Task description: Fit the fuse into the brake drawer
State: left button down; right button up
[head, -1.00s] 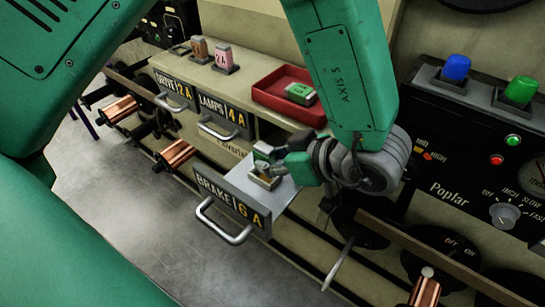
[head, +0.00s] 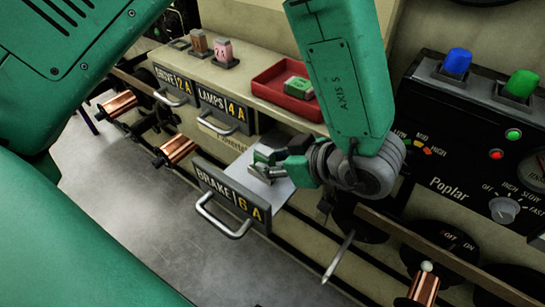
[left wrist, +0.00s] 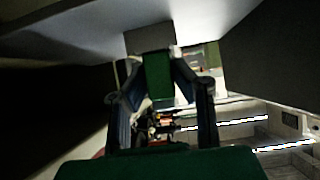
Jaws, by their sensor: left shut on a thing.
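The brake drawer (head: 232,197), labelled BRAKE 6 A, is pulled open, with its handle toward the lower left and a pale inner floor. My left gripper (head: 262,166) reaches in from the right, its fingers low over the drawer's inside. It is shut on a green block, the fuse, which shows between the two fingers in the left wrist view (left wrist: 158,76). There, the fuse's far end meets a grey block (left wrist: 150,37). In the head view the fingers mostly hide the fuse and the socket, so I cannot tell how deep it sits. My right gripper is out of view.
A red tray (head: 262,98) with another green fuse (head: 297,88) stands on the ledge behind. The drive (head: 173,84) and lamps (head: 222,108) drawers are shut. Brown (head: 198,43) and pink (head: 223,51) fuses stand at the back. A black control panel (head: 450,150) is at right.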

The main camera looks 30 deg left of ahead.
pick_arm(q)
jog(key=shift+f, duration=0.35)
jog(key=c, duration=1.3)
grip_release()
jog(key=shift+d+r, duration=0.15)
jog(key=shift+d, duration=0.05)
jog(key=v, duration=1.1)
jog(key=shift+d+r, duration=0.15)
jog(key=shift+d, duration=0.1)
